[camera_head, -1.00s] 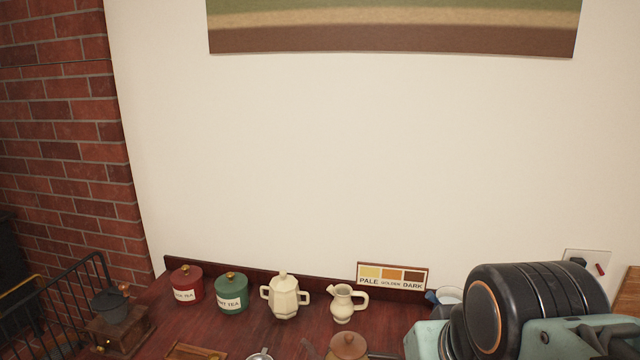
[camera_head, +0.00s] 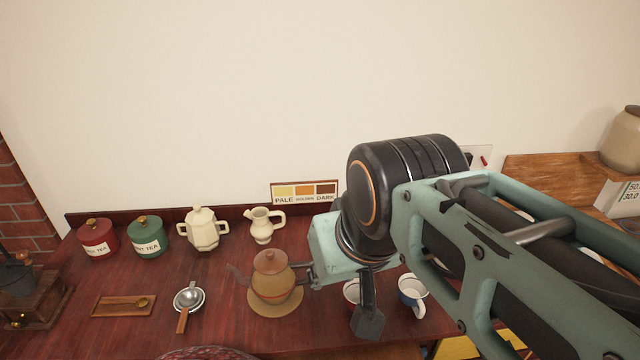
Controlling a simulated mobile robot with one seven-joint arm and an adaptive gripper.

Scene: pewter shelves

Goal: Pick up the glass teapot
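The glass teapot (camera_head: 273,281) is amber, with a brown lid and a thin spout to the left. It stands upright on a round tan mat (camera_head: 262,306) on the dark red wooden counter. A dark part at its right side, which looks like its handle, reaches toward my arm. My gripper (camera_head: 345,300) is just right of the teapot. One dark finger points down there, in front of a cup. The other finger is not clear, so I cannot tell its opening or whether it touches the handle. The teapot does not look lifted.
A cream jug (camera_head: 262,226), cream sugar pot (camera_head: 203,231), green tin (camera_head: 147,236) and red tin (camera_head: 98,238) stand along the back. A strainer (camera_head: 188,299) and wooden tray (camera_head: 124,305) lie left. A blue-and-white cup (camera_head: 411,294) stands right, near my arm.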

